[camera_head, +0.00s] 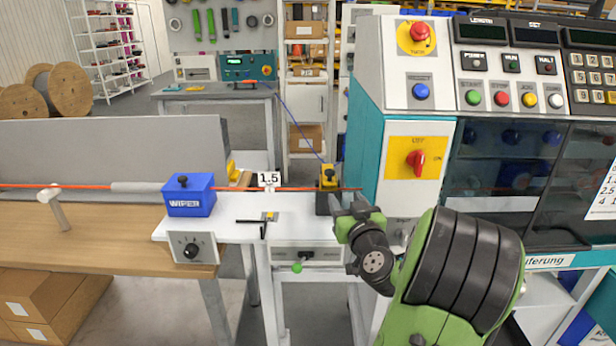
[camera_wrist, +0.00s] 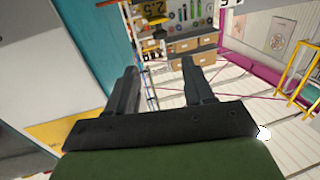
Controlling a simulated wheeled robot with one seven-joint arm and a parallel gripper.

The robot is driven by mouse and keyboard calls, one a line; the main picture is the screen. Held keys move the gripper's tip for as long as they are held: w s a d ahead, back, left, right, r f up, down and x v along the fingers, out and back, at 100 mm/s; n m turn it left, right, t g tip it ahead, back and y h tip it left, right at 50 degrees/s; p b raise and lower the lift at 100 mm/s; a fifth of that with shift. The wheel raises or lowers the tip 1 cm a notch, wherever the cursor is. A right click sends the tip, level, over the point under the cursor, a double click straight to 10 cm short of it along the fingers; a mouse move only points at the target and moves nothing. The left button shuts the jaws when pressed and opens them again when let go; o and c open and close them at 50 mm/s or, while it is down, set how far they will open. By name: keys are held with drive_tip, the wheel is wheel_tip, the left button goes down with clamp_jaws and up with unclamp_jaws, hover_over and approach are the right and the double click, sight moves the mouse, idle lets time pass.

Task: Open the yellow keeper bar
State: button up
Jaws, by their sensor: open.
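A dark block with a yellow top piece and a black knob (camera_head: 328,178) stands at the right end of the white bench top, on the line of the red cable (camera_head: 90,186). This yellow piece looks like the keeper bar, and it appears closed down on the block. My gripper (camera_head: 348,203) is just right of and slightly below it in the head view, close to the block; I cannot tell whether they touch. In the wrist view my gripper (camera_wrist: 160,75) is open, with nothing between its fingers.
A blue wiper box (camera_head: 189,195) sits left on the bench, with a small black lever (camera_head: 265,222) between. The teal and white machine cabinet (camera_head: 418,165) with a red switch stands close right of my gripper. A 1.5 sign (camera_head: 269,179) stands behind the cable.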

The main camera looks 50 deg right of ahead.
sight(331, 174)
drive_tip(key=p+x, duration=0.4)
drive_tip(key=x, duration=1.1)
drive_tip(key=shift+r, duration=0.1)
drive_tip(key=shift+a, duration=0.1)
clamp_jaws()
